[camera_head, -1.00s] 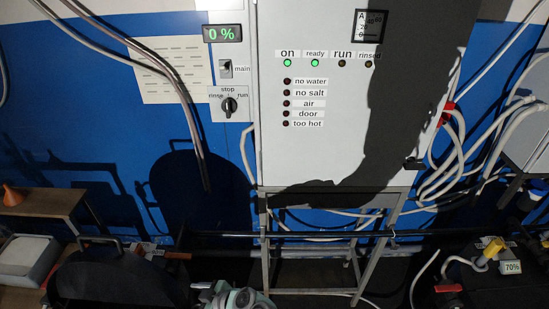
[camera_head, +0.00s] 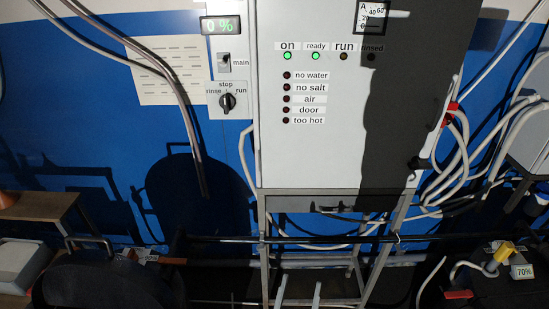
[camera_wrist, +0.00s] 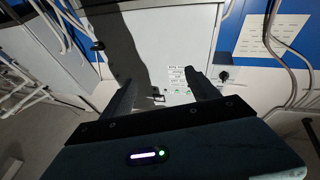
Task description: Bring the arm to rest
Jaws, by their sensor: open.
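My gripper (camera_wrist: 158,80) shows in the wrist view with its two dark fingers spread wide and nothing between them. Beyond the fingers is the pale cabinet (camera_wrist: 150,40) with its small labels, upside down in this view; the fingers appear apart from it. In the head view the cabinet (camera_head: 310,150) stands on a metal frame stand (camera_head: 265,240). Two short pale bars (camera_head: 317,293) rise at the bottom edge of the head view; I cannot tell whether they are my fingers. The rest of my arm is out of the head view.
The "on" and "ready" lamps (camera_head: 301,56) are green. The display (camera_head: 221,25) reads 0 %, above a rotary switch (camera_head: 227,101). Pale hoses (camera_head: 462,150) hang right of the cabinet. A dark rail (camera_head: 330,239) crosses the stand. A yellow connector (camera_head: 503,252) lies at lower right.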

